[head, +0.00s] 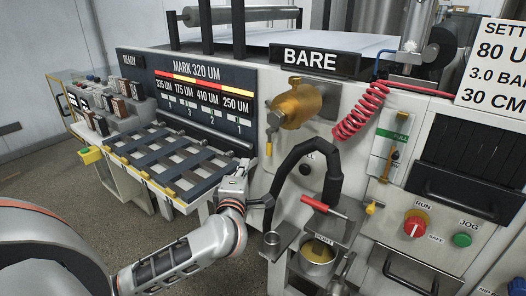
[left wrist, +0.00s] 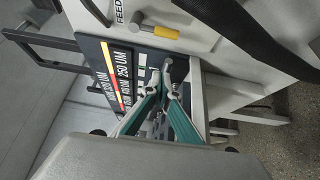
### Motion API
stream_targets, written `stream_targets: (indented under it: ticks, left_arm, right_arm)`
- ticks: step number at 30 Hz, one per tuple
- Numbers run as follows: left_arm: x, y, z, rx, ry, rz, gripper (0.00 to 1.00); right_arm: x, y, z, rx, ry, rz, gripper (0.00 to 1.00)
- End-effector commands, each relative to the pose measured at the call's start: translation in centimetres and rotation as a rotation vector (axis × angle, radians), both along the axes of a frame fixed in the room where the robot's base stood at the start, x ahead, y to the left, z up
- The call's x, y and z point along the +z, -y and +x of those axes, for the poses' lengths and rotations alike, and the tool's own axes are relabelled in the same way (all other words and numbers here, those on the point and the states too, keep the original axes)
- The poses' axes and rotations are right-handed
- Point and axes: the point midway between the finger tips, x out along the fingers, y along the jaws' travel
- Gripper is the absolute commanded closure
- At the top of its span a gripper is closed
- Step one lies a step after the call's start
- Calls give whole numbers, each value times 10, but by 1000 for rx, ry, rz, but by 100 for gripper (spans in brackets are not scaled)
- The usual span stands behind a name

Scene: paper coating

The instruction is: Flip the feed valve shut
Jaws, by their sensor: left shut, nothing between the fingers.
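The feed valve lever (head: 269,142) is on the pale machine front, left of the brass body, with its yellow end hanging down. In the left wrist view the lever's yellow grip (left wrist: 160,32) lies beside the partly cut-off FEED label (left wrist: 119,11). My left gripper (head: 243,167) is below and left of the lever in the head view, by the right end of the slatted rack. In the left wrist view its green fingers (left wrist: 170,82) are shut and empty, apart from the lever. My right gripper is not in view.
A thick black hose (head: 331,160) arches just right of the lever. A red-handled part (head: 323,206) and a metal cup (head: 317,258) are below it. The slatted rack (head: 170,150) is left of my gripper. The dark gauge panel (head: 200,93) is above the rack.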

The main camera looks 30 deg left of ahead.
Motion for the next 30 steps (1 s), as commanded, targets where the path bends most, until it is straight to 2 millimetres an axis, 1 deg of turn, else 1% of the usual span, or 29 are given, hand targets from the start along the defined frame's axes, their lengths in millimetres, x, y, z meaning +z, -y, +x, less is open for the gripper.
stream_targets:
  ticks: [5, 8, 11, 16, 23, 24, 25, 30]
  left_arm:
    - [0, -1, 2, 1, 1, 0, 100]
    - [0, -5, 10, 1, 3, 1, 100]
    - [1, -12, 23, 2, 3, 3, 100]
    - [0, -26, 53, 3, 3, 4, 100]
    - [-1, -46, 92, 3, 1, 2, 100]
    - [-1, -36, 93, -2, 1, -4, 100]
    - [-1, -30, 93, -3, 3, -3, 100]
    - [0, -12, 94, 0, 2, -2, 100]
  right_arm:
    - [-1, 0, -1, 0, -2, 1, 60]
    - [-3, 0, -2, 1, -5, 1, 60]
    - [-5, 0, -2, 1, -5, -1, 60]
    - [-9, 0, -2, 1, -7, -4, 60]
    - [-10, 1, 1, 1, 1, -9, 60]
    - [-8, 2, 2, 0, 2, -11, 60]
    - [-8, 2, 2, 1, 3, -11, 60]
    - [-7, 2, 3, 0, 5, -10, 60]
